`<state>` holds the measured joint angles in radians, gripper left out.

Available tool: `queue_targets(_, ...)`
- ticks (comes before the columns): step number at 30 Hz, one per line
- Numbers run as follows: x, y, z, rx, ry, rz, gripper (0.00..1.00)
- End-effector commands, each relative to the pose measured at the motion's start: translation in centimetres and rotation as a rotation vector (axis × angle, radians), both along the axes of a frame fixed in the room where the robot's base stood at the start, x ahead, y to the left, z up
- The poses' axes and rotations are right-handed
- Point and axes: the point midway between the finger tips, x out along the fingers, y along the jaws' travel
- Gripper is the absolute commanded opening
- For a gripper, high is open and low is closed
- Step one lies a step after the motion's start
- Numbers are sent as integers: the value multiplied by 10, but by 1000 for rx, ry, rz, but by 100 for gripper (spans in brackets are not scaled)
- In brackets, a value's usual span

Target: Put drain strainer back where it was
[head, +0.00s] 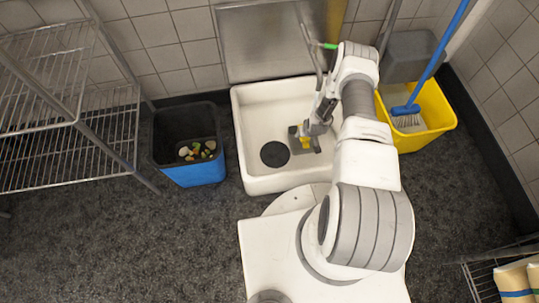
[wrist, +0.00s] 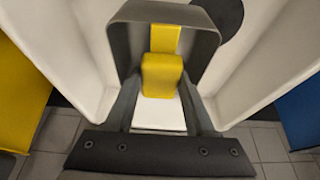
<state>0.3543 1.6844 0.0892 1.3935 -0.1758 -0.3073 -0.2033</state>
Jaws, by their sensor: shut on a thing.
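My gripper (head: 306,137) is inside the white floor sink (head: 249,116), pointing down. It is shut on the yellow grip of the drain strainer (head: 315,146), a grey, square-cornered piece. In the wrist view the strainer (wrist: 205,38) shows its raised grey rim, with the yellow block between the fingers (wrist: 160,85). The round black drain opening (head: 275,154) lies in the sink floor just left of the strainer, apart from it. Part of the opening (wrist: 218,10) shows at the top of the wrist view. Whether the strainer touches the sink floor, I cannot tell.
A black-and-blue bin (head: 195,172) with scraps stands left of the sink. A yellow mop bucket (head: 432,110) with a blue-handled brush (head: 440,55) stands to the right. The sink walls rise around my gripper. A wire rack (head: 90,125) is at far left.

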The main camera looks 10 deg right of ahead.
Motion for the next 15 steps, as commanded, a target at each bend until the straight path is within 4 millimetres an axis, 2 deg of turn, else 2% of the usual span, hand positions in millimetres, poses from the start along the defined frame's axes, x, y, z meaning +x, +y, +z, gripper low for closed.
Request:
queue_targets(5, 0, 7, -6, 1, -1, 3, 0)
queue_targets(15, 16, 80, -53, 0, -1, 7, 0)
